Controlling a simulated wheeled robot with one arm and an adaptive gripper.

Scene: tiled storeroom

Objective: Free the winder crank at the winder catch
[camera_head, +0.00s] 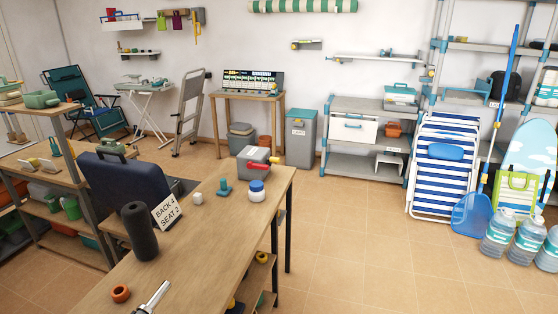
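I cannot clearly pick out the winder crank or its catch at this size. A green-and-white striped roll (302,6) is at the top of the back wall. Below it is a small grey wall fitting (306,44) with a yellow part at its left end; its details are too small to read. I cannot tell whether any of these is the winder. My gripper is not recognisable in view.
A striped lounger (443,168), blue shovel (474,213) and bottles (527,240) stand right. The tiled floor (360,230) between is clear.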

